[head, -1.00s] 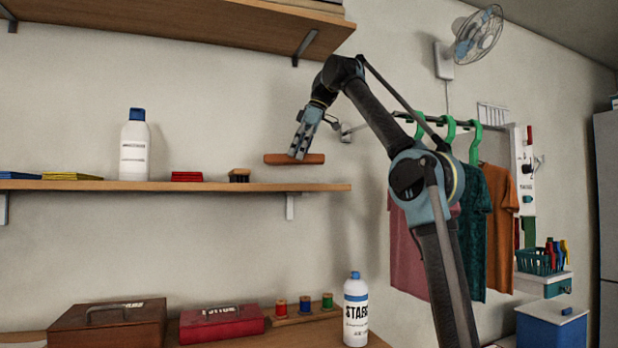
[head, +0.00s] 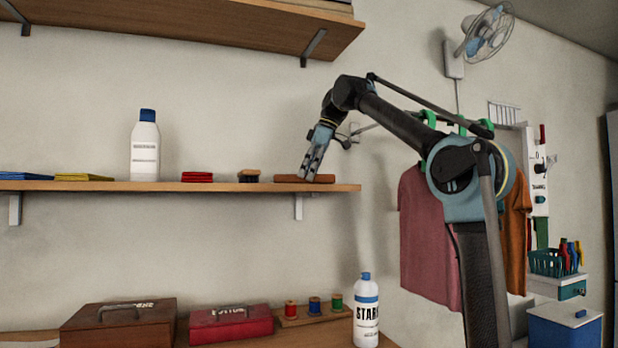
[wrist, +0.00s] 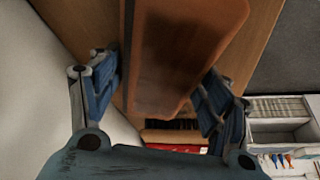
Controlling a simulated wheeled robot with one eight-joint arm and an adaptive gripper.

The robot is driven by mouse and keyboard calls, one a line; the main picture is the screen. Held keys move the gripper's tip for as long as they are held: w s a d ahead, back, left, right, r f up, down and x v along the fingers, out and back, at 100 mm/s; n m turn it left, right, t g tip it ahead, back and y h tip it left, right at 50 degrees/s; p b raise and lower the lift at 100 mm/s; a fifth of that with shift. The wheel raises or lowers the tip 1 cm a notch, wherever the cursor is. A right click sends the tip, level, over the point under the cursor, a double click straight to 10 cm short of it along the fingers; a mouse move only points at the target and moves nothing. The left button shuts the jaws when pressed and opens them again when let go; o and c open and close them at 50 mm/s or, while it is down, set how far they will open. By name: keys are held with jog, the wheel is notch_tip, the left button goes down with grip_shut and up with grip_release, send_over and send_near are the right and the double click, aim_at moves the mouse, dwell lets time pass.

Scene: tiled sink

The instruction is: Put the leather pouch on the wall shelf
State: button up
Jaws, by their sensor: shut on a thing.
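The leather pouch (head: 318,179) is a flat, long brown piece at the right end of the wall shelf (head: 110,186). My gripper (head: 309,172) reaches down onto it from above and is shut on it. The pouch looks level and at the height of the shelf top; I cannot tell whether it rests fully on the wood. In the wrist view the pouch (wrist: 180,50) lies between the blue fingers, over the wooden shelf (wrist: 255,50).
On the shelf, a brush (head: 248,176) stands just left of the pouch, then red cloths (head: 197,177), a white bottle (head: 145,150) and yellow cloths (head: 84,177). A higher shelf (head: 250,25) hangs above. A starch bottle (head: 366,312) stands below.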

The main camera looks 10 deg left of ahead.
jog(key=o, duration=1.3)
jog(key=shift+o, duration=0.2)
jog(key=shift+v, duration=3.75)
jog(key=shift+s, duration=0.1)
